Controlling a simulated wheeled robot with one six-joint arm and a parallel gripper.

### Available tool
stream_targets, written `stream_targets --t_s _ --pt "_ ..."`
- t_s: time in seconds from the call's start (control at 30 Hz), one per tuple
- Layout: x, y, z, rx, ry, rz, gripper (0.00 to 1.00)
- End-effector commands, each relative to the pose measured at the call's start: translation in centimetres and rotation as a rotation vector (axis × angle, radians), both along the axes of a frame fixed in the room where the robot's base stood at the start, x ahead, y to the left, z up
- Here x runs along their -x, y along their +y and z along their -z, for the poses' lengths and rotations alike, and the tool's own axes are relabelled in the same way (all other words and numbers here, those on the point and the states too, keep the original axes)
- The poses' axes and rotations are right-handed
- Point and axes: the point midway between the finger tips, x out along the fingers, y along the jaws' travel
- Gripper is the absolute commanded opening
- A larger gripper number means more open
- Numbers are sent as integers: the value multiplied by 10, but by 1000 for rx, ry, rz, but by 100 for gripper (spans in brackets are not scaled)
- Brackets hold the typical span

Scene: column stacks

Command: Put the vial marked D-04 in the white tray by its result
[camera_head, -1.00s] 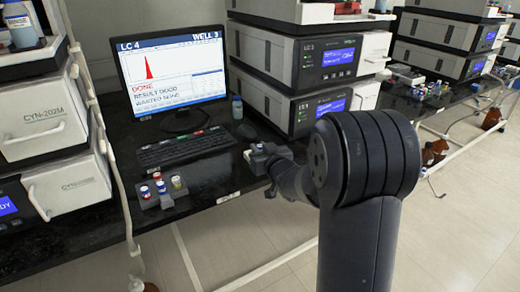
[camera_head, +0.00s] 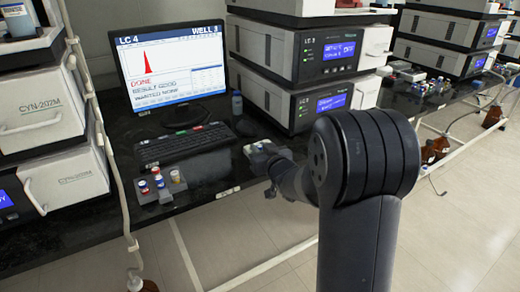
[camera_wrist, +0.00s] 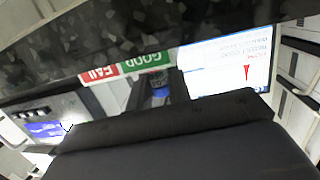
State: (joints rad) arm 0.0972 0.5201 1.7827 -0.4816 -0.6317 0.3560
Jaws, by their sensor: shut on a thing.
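My gripper (camera_head: 268,170) is at the bench's front edge, right of the keyboard, partly hidden by my own arm. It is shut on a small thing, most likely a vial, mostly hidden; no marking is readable. A small pale block or tray (camera_head: 258,147) sits just beyond the gripper; I cannot tell which. A grey rack (camera_head: 163,197) left of the gripper holds several small vials with coloured caps, too small to read. The monitor (camera_head: 172,70) reads LC 4, WELL 3, DONE, RESULT GOOD, WANTED NONE. The wrist view shows red FAIL (camera_wrist: 97,75) and green GOOD (camera_wrist: 146,62) labels, upside down.
The keyboard (camera_head: 183,145) lies before the monitor. A bottle (camera_head: 237,105) stands right of the monitor and shows in the wrist view (camera_wrist: 159,93). Instrument stacks (camera_head: 325,105) stand behind right, and others at left. Floor is open in front of the bench.

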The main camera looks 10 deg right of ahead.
Motion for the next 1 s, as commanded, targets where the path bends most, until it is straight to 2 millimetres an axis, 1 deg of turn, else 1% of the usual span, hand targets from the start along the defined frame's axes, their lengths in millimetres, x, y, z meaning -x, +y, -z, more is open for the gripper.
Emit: stream_targets --t_s 0.47,0.5,0.8,1.0 --pt "0 0 1 0 0 0 5" --pt "0 0 1 0 0 0 19" --pt "0 0 1 0 0 0 44" --pt "0 0 1 0 0 0 44"
